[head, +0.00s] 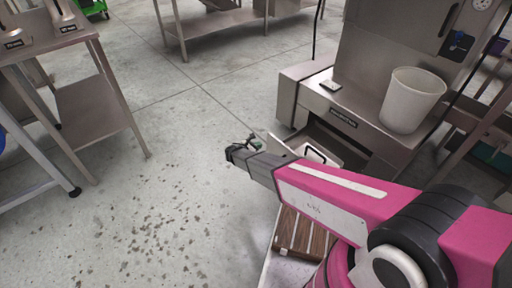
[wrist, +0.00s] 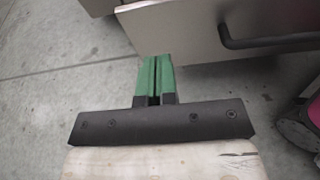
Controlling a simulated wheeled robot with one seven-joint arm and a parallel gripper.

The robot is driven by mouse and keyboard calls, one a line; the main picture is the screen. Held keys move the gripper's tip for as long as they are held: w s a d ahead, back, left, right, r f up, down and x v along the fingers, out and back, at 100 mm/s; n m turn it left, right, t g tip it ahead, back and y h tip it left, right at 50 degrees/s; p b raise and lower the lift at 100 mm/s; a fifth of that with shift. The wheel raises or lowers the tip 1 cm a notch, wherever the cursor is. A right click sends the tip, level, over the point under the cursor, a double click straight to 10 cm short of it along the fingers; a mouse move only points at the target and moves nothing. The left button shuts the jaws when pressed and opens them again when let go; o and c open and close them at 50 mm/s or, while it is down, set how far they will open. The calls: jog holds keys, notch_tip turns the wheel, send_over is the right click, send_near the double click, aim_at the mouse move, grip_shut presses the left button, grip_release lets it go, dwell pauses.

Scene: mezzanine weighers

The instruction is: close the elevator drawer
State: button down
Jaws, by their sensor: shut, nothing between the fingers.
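The elevator drawer (head: 333,157) stands pulled out from under the grey machine (head: 310,100); part of it is hidden behind my pink arm. Its dark inside shows below the machine's ledge. In the wrist view, a grey drawer front (wrist: 205,48) with a black bar handle (wrist: 265,42) fills the upper right. My gripper (head: 256,144) is beside the drawer's left end in the head view. In the wrist view, its green fingers (wrist: 155,75) are together and empty, near the left end of the drawer front. I cannot tell whether they touch it.
A white bin (head: 411,99) and a small pale item (head: 331,86) stand on the machine's ledge. A metal table (head: 45,45) is at the left, and a bench (head: 215,22) is at the back. Open concrete floor (head: 170,170) lies left of my gripper.

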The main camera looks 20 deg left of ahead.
aim_at(274, 139)
jog(key=x, duration=0.8)
jog(key=shift+w+d+r, duration=0.2)
jog(key=shift+w+r, duration=0.05)
jog(key=shift+w+d, duration=0.3)
jog(key=shift+w, duration=0.15)
jog(key=w+d, duration=0.9)
jog(key=w, duration=0.5)
jog(key=w+d, duration=1)
jog(key=w, duration=0.5)
jog(key=shift+w+d, duration=0.15)
jog(key=shift+w, duration=0.15)
jog(key=shift+r, duration=0.1)
